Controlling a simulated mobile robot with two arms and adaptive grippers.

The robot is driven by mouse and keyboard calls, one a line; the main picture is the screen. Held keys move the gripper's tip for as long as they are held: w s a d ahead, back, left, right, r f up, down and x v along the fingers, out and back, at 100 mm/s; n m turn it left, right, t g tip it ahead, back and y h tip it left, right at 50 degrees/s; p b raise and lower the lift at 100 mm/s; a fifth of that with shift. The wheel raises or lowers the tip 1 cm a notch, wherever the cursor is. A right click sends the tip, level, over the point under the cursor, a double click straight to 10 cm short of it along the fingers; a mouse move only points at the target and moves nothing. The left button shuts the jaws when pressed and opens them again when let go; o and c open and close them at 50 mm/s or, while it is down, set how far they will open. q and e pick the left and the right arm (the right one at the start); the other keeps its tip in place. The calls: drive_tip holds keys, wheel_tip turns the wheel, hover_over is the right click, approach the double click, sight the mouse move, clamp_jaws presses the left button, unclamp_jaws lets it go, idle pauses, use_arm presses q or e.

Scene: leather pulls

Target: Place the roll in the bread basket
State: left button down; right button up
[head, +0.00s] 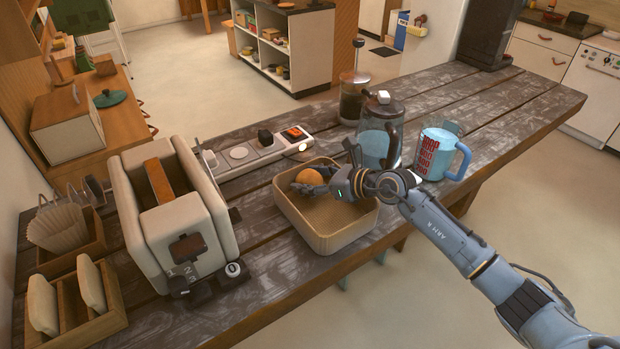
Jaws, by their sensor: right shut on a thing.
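The roll (309,176) is a small round orange-brown thing, partly hidden by my right gripper. The bread basket (338,243) is a tan, square, open box near the front edge of the wooden table. My right gripper (304,186) reaches in from the right and is shut on the roll, over the inside of the basket near its back left. I cannot tell whether the roll touches the basket floor. My left gripper is not in view.
A toaster (176,215) stands left of the basket. A glass kettle (380,132) and a blue measuring cup (441,155) stand close behind my right wrist. A power strip (262,152) lies behind the basket. Wooden holders with filters and bread slices (92,288) are at far left.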

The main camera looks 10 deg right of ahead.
drive_tip(key=shift+f+b, duration=0.35)
drive_tip(key=shift+f, duration=0.2)
drive_tip(key=o, duration=0.8)
drive_tip(key=shift+o, duration=0.2)
drive_tip(key=shift+r, duration=0.2)
drive_tip(key=shift+r+p, duration=0.45)
drive_tip(key=shift+p, duration=0.15)
drive_tip(key=b+v, duration=0.3)
drive_tip(key=v, duration=0.8)
drive_tip(key=shift+f, duration=0.1)
drive_tip(key=shift+s+d+r+b, duration=0.3)
drive_tip(key=shift+r, duration=0.1)
